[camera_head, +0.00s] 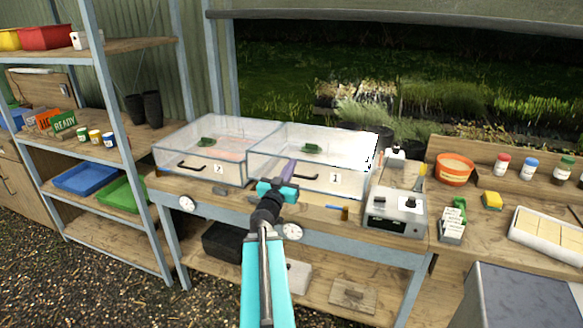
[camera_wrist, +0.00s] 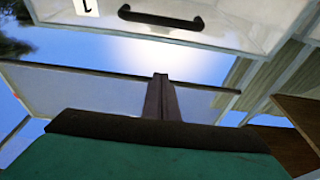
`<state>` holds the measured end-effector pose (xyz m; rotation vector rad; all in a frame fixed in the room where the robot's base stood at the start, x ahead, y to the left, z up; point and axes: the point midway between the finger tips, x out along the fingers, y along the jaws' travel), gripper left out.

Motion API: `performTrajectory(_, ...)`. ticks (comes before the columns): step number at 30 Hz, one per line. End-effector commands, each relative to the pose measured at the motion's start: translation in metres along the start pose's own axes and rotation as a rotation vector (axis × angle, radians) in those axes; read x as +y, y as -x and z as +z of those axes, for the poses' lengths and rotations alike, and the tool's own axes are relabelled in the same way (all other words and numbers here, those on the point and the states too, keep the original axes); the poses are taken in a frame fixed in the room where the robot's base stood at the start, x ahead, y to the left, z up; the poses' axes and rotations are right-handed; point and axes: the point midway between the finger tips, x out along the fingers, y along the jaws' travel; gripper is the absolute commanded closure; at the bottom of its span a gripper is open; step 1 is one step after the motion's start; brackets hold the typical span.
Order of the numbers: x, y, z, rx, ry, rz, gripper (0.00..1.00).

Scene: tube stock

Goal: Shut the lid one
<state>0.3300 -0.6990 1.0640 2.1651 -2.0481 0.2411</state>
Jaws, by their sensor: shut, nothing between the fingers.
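Lid one (camera_head: 340,150) is the clear cover of the right-hand box, with a label marked 1 (camera_head: 335,178) on its front. In the head view it looks about level with the lid beside it; I cannot tell whether a narrow gap is left under it. My gripper (camera_head: 290,165) is at the left part of the box's front, its purple fingers shut and empty. In the wrist view the fingers (camera_wrist: 160,80) point toward a clear front panel with a black handle (camera_wrist: 160,20). I cannot tell whether the fingers touch the panel.
The box with lid two (camera_head: 215,135) adjoins on the left. A grey device (camera_head: 395,218) stands close on the right, with a small brush (camera_head: 338,209) on the bench before box one. A shelf rack (camera_head: 110,120) stands at the left.

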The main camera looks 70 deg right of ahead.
Motion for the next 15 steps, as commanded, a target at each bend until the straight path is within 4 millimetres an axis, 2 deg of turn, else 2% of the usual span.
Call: performTrajectory(15, 0.000, -0.050, -0.001, 0.000, 0.001, 0.001, 1.00)
